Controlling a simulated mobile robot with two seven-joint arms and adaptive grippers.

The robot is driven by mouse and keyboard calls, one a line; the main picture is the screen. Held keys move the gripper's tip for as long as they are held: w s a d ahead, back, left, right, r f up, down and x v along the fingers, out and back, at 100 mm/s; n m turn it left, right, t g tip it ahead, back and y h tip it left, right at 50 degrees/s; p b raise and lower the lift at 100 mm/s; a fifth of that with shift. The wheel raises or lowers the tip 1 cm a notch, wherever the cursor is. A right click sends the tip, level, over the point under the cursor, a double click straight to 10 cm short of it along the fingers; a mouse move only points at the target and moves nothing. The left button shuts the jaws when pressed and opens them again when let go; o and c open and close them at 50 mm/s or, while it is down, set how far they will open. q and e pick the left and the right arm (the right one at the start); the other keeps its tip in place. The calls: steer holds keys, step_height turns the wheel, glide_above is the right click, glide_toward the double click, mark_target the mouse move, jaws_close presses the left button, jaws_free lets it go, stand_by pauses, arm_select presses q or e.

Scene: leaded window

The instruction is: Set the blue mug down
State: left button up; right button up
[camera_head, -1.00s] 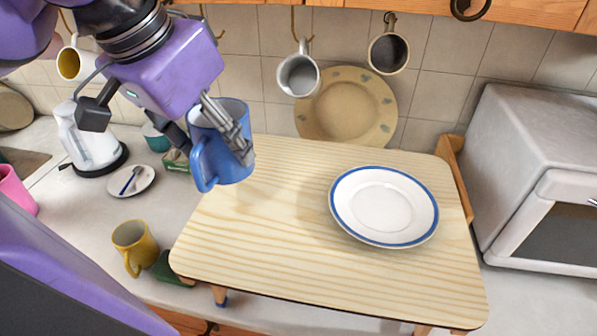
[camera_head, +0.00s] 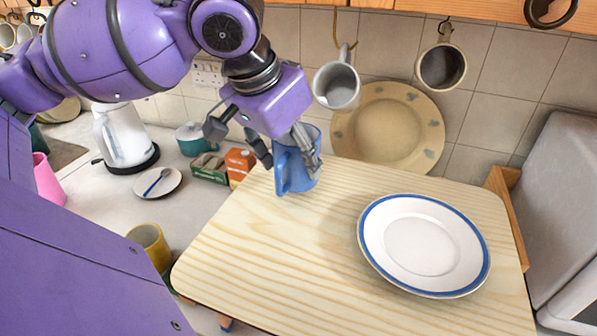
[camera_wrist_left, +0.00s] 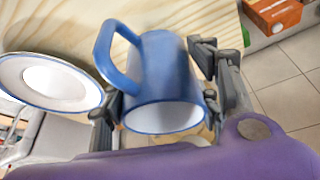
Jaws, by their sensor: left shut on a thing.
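The blue mug (camera_head: 296,172) is at the back left part of the wooden table (camera_head: 300,240), upright in the head view, with its handle toward the front left. My left gripper (camera_head: 300,155) is shut on the mug, its fingers on the mug's sides. Whether the mug's base touches the table cannot be told. In the left wrist view the mug (camera_wrist_left: 165,85) sits between the fingers of my left gripper (camera_wrist_left: 160,95), its rim toward the camera and its handle free. My right gripper is not in view.
A white plate with a blue rim (camera_head: 423,243) lies on the table to the right. A grey mug (camera_head: 337,84) and a dark-mouthed mug (camera_head: 442,66) hang behind. An orange box (camera_head: 239,165) stands by the table's left edge. The table's middle is clear.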

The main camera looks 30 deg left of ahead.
mark_target(295, 172)
arm_select(q)
steer(key=x, duration=0.3)
steer(key=shift+s+a+f, duration=0.15)
steer(key=shift+s+f, duration=0.1)
steer(key=shift+f, duration=0.15)
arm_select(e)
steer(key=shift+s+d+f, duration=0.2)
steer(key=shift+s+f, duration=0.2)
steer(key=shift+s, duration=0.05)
arm_select(q)
steer(key=shift+f, duration=0.2)
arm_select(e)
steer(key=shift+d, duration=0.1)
arm_select(q)
steer(key=o, duration=1.4)
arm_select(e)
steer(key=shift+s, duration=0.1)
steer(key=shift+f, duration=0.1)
